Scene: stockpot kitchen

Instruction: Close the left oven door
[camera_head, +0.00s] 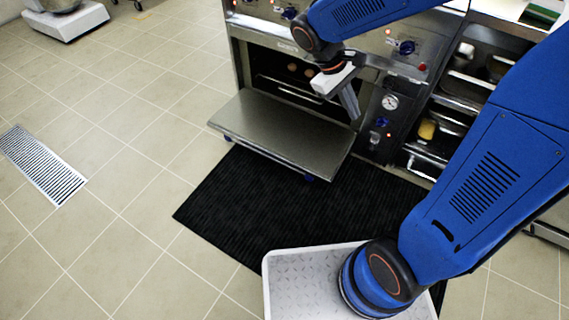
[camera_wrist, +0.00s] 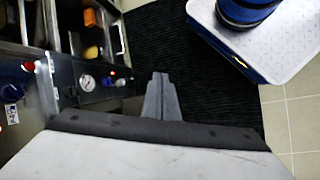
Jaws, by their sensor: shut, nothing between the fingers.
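The left oven door (camera_head: 285,130) is a steel panel folded down, lying about level in front of the oven's open cavity (camera_head: 290,75). It has blue pieces at its outer corners. My gripper (camera_head: 354,114) points down near the door's right end, in front of the oven and left of the gauge panel. Its fingers are together and empty; they also show in the wrist view (camera_wrist: 160,80). I cannot tell whether the fingers touch the door. The door cannot be made out in the wrist view.
A panel with a round gauge (camera_head: 390,102) stands right of the oven, also in the wrist view (camera_wrist: 87,83). Open shelves (camera_head: 455,105) with containers are farther right. A black mat (camera_head: 250,205) lies below the door. Tiled floor is clear at left, with a drain grate (camera_head: 42,165).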

